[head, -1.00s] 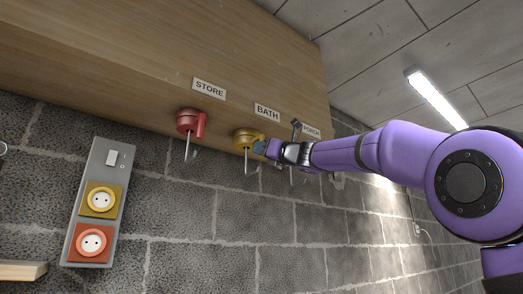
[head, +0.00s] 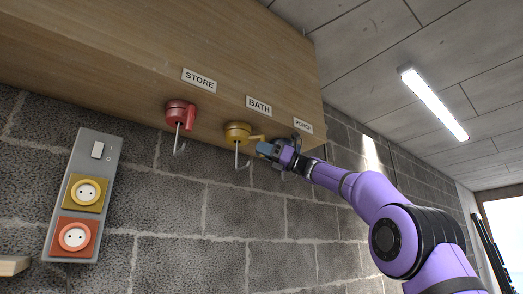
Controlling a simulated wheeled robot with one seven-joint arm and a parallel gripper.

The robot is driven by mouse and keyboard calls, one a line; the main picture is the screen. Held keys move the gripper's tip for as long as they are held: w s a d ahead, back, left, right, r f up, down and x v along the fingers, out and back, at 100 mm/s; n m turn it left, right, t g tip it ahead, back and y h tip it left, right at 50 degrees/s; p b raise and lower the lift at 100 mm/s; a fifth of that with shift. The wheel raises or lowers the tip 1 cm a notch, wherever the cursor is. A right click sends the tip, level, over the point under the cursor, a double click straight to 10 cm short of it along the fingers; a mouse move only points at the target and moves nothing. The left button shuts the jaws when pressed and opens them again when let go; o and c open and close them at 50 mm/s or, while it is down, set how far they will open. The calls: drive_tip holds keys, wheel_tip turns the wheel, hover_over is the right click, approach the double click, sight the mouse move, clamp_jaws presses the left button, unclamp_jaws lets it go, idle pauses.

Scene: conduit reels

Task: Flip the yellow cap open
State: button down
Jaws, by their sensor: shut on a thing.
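The yellow cap (head: 238,132) sits under the edge of the wooden board, below the BATH label. A short yellow arm sticks out from it to the right, and a thin hook hangs beneath. My gripper (head: 265,148) comes in from the right. Its bluish tips are shut at the outer end of the yellow arm; the exact grip is small and partly hidden.
A similar red piece (head: 179,114) with a hook is at the left under the STORE label (head: 199,80). The PORCH label (head: 303,126) is just above my gripper, which hides what is below it. A socket panel (head: 60,205) is on the block wall at the lower left.

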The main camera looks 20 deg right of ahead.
drive_tip(key=shift+w+d+n+g+y, duration=0.15)
drive_tip(key=shift+n+g, duration=0.1)
drive_tip(key=shift+g, duration=0.25)
drive_tip(key=shift+w+n+g+y, duration=0.15)
drive_tip(key=shift+n+g, duration=0.1)
drive_tip(key=shift+g, duration=0.25)
drive_tip(key=c, duration=1.1)
unclamp_jaws()
